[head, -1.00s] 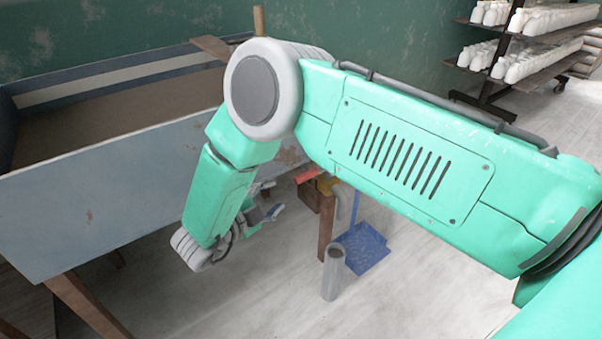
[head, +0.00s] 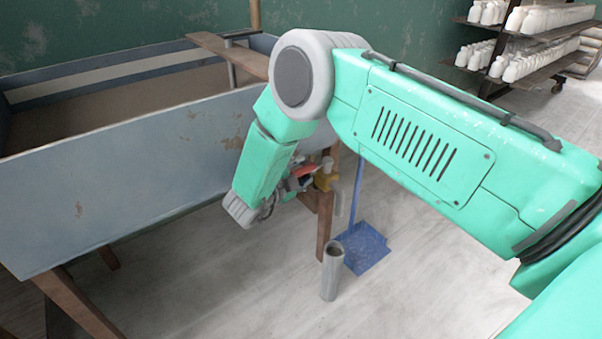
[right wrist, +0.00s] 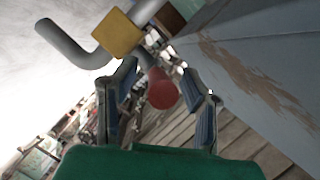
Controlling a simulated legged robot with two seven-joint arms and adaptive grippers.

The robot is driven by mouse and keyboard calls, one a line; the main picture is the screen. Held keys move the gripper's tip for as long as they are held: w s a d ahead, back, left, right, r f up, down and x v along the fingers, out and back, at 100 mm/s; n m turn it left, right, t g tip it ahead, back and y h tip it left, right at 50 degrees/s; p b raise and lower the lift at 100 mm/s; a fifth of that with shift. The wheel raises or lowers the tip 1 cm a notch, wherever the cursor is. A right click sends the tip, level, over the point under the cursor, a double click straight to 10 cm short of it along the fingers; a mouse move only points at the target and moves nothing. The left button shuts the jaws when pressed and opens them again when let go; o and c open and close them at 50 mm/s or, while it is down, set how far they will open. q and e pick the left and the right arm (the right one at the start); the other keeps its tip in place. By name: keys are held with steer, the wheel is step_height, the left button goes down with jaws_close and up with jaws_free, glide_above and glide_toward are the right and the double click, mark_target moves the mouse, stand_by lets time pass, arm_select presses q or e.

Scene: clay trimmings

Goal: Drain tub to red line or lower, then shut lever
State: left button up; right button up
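The blue-grey tub (head: 130,165) stands on wooden legs at the left, with brown liquid (head: 120,105) inside. A pale band (head: 120,82) runs along its far inner wall; I cannot make out a red line. At the tub's right end is a yellow valve (head: 326,182) with a red lever (head: 305,170). My right gripper (head: 296,184) is at the lever. In the right wrist view my right gripper's fingers (right wrist: 160,98) are open, with the rounded red lever end (right wrist: 162,90) between them; contact is unclear. The yellow valve body (right wrist: 117,34) is just beyond. My left gripper is out of view.
A grey upright cylinder (head: 332,272) and a blue dustpan (head: 364,248) are on the floor below the valve. A wooden board (head: 230,52) lies across the tub's rim. Shelves with white pieces (head: 530,40) stand at the back right.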

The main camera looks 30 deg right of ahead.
steer(key=shift+d, duration=0.1)
jaws_close()
steer(key=shift+s, duration=0.1)
